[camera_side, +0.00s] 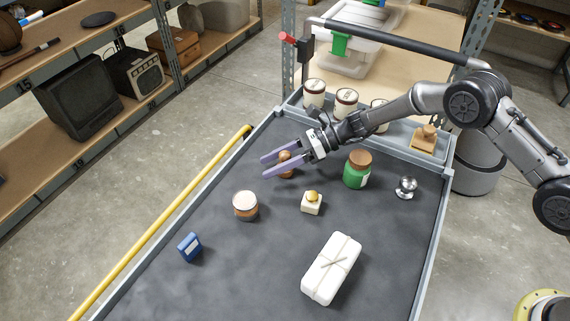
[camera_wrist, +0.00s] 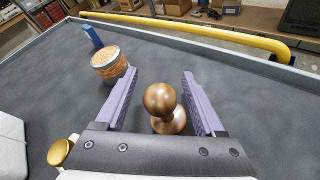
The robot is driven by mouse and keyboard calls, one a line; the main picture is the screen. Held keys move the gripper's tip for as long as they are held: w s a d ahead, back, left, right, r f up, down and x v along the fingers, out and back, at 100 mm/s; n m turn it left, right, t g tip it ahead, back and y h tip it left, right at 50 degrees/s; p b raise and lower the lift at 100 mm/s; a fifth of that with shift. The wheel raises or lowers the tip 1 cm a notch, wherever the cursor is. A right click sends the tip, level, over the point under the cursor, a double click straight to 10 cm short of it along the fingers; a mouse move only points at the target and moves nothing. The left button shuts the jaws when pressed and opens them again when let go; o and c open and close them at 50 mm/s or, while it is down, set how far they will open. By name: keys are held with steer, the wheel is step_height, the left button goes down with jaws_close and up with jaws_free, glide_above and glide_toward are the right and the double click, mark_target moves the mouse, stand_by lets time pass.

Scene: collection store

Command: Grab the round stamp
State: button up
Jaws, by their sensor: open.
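The round stamp (camera_wrist: 166,108) has a brown knobbed wooden handle and stands upright on the dark table. In the wrist view it shows between the two purple fingers of my gripper (camera_wrist: 158,95), nearer the right finger, with space on both sides. Its base is partly hidden by the gripper body. In the side view my gripper (camera_side: 272,165) is open, its fingers on either side of the brown stamp (camera_side: 285,160), which the near finger partly hides. No contact between fingers and stamp is visible.
A yellow rail (camera_side: 170,215) runs along the left.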

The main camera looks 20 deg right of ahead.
jaws_close()
steer(key=shift+r, duration=0.1)
stand_by(0.3)
